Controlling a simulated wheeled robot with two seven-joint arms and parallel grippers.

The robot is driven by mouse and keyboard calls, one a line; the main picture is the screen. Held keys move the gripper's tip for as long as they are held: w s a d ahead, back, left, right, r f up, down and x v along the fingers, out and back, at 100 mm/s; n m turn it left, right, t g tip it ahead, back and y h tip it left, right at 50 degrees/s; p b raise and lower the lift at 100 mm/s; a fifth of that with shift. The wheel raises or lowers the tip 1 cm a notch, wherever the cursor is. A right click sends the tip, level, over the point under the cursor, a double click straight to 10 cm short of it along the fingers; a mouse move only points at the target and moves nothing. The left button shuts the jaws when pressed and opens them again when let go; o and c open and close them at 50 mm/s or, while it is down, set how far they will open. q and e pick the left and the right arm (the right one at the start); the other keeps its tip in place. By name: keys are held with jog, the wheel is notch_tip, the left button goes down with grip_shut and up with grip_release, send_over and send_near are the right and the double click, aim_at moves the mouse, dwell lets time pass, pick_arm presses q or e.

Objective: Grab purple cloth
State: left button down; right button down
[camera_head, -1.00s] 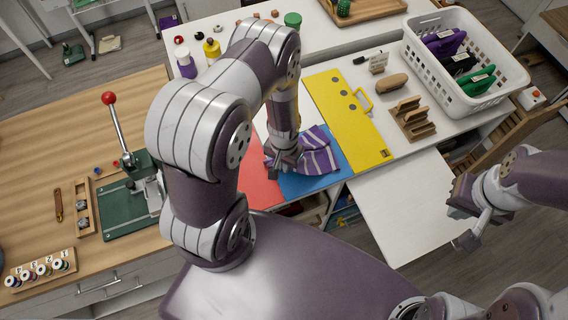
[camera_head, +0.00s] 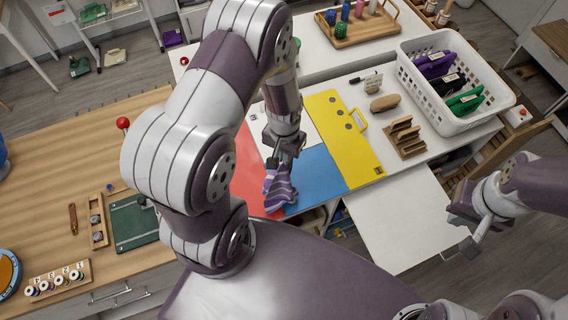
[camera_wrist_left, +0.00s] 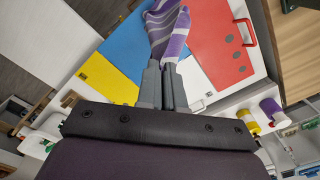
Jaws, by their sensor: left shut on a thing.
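The purple cloth (camera_head: 279,192) has white stripes and hangs bunched from my left gripper (camera_head: 281,165), over the seam of the red and blue panels. In the left wrist view the cloth (camera_wrist_left: 168,28) is pinched between the fingertips of the left gripper (camera_wrist_left: 170,62), its folds spreading beyond them. The left gripper is shut on it. My right gripper (camera_head: 474,226) is empty at the right, beside the white pull-out board, away from the cloth. Its fingers look apart.
The red panel (camera_head: 250,180), blue panel (camera_head: 318,175) and yellow panel (camera_head: 345,135) lie on the white counter. A wooden rack (camera_head: 404,137), a brush (camera_head: 384,103) and a white basket (camera_head: 415,92) holding pouches stand to the right. The white board (camera_head: 400,220) is bare.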

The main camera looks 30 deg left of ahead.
pick_arm(q)
notch_tip(320, 180, up, 21)
